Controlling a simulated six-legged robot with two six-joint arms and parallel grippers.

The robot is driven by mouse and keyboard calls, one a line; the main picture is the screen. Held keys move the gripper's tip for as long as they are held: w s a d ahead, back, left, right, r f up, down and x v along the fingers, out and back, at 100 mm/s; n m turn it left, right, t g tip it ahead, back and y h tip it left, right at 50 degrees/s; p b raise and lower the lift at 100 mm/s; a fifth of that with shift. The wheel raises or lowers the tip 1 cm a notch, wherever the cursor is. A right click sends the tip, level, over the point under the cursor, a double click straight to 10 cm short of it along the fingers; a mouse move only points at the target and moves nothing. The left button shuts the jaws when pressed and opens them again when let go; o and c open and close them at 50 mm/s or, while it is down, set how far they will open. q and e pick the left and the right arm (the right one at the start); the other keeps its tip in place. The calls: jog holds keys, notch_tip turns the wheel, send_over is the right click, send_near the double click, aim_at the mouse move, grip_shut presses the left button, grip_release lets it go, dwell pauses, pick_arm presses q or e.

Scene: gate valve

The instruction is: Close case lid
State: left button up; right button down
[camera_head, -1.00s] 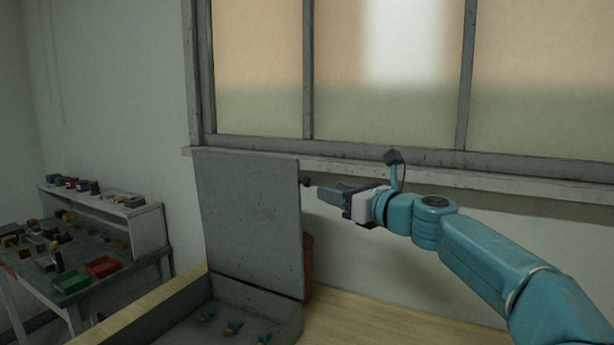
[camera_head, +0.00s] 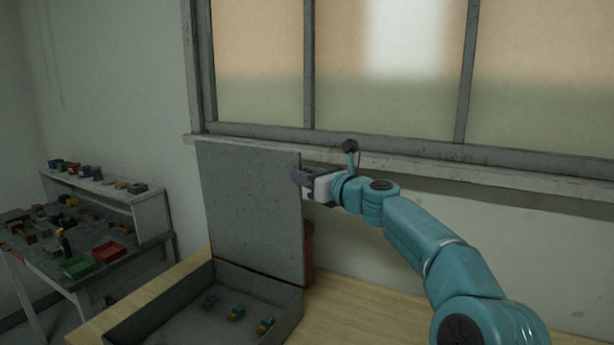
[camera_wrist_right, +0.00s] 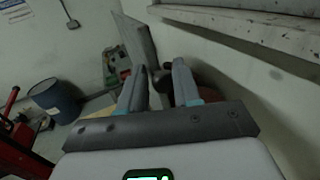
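The grey case (camera_head: 135,322) sits on the wooden bench, with its lid (camera_head: 250,210) standing upright at the back. Several small blue-and-orange pieces (camera_head: 237,313) lie in the case. My right gripper (camera_head: 297,179) is at the lid's right edge, near its upper part; I cannot tell whether it touches. In the right wrist view its two fingers (camera_wrist_right: 160,80) are apart, with a dark rounded thing (camera_wrist_right: 164,82) visible between or beyond them. A grey panel that looks like the lid (camera_wrist_right: 137,38) shows edge-on ahead of the fingers. My left gripper is not in view.
A red object (camera_head: 309,250) stands partly hidden behind the lid's right edge. The window sill (camera_head: 400,165) runs close behind. The bench (camera_head: 340,315) is clear right of the case. A side table (camera_head: 110,270) with bins stands at left. The wrist view shows a blue barrel (camera_wrist_right: 55,100).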

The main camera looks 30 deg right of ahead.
jog(key=shift+s+a+f+b, duration=0.1)
jog(key=shift+a+f+b, duration=0.15)
jog(key=shift+b, duration=0.25)
jog(key=s+a+f+n+t+b, duration=0.1)
jog(key=s+a+f+n+b, duration=0.2)
jog(key=a+b, duration=0.5)
jog(key=s+a+f+n+t+y+b, duration=0.1)
jog(key=s+a+f+n+b, duration=0.2)
jog(key=b, duration=1.1)
jog(key=shift+s+a+f+n+y+b, duration=0.35)
jog(key=shift+s+a+n, duration=0.35)
jog(key=shift+s+a, duration=1.35)
jog(key=shift+w+a, duration=0.35)
jog(key=c, duration=1.1)
grip_release()
jog(key=shift+w, duration=0.1)
jog(key=shift+o, duration=0.2)
